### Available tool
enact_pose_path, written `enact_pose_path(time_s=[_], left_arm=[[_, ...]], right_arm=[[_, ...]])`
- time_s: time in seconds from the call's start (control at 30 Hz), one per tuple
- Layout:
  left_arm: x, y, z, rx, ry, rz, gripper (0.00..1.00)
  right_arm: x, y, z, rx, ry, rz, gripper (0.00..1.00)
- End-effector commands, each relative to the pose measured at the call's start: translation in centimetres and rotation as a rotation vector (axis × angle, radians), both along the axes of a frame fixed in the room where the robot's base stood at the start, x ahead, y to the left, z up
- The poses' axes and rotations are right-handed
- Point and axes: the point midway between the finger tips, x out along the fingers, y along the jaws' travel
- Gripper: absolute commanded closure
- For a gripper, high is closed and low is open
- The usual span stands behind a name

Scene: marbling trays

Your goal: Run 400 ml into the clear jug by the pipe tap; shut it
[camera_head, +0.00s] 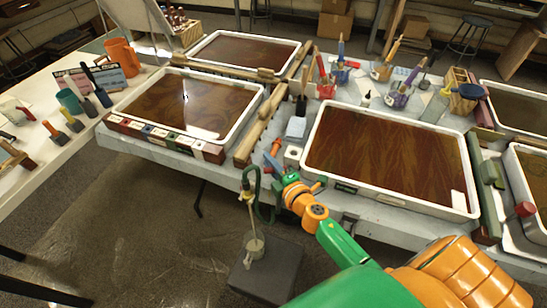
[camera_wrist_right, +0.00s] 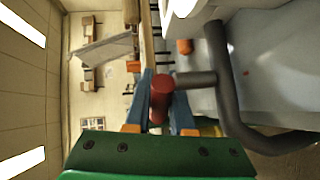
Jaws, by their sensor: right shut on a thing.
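The clear jug (camera_head: 253,249) stands upright on a dark grey block (camera_head: 266,268) at the front of the table, below the pipe tap (camera_head: 247,184). A thin pale line runs from the tap down to the jug; I cannot tell whether it is water. The jug's level and marks are too small to read. In the right wrist view the tap's red handle (camera_wrist_right: 160,92) sits on a grey stem off the bent grey pipe (camera_wrist_right: 226,85). My right gripper (camera_head: 272,170) is shut on that handle, a blue finger on either side. My left gripper is not in view.
White trays of brown liquid stand behind: one right of the tap (camera_head: 313,150), one to the left (camera_head: 262,92). A wooden bar (camera_head: 247,148) lies between them. Cups with brushes stand at the back. Open floor (camera_head: 130,225) lies left of the block.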

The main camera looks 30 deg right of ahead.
Motion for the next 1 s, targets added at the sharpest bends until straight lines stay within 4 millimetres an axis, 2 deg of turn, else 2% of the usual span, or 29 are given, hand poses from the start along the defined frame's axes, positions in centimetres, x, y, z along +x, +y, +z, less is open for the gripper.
enact_pose_path(time_s=[0.27,0.3,0.4,0.73,1.0], left_arm=[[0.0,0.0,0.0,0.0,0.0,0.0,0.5],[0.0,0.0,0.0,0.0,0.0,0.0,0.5],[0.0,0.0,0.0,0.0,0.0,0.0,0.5],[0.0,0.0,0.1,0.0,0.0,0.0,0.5],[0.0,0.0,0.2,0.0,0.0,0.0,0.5]], right_arm=[[0.0,0.1,0.1,0.001,-0.003,0.01,1.0],[0.0,0.1,0.1,0.001,-0.003,0.01,0.7],[0.0,0.1,0.1,0.001,-0.002,0.009,0.48],[-0.5,0.0,0.1,0.0,0.0,0.008,0.48],[-5.0,-0.1,0.9,0.001,0.0,0.009,0.48]])
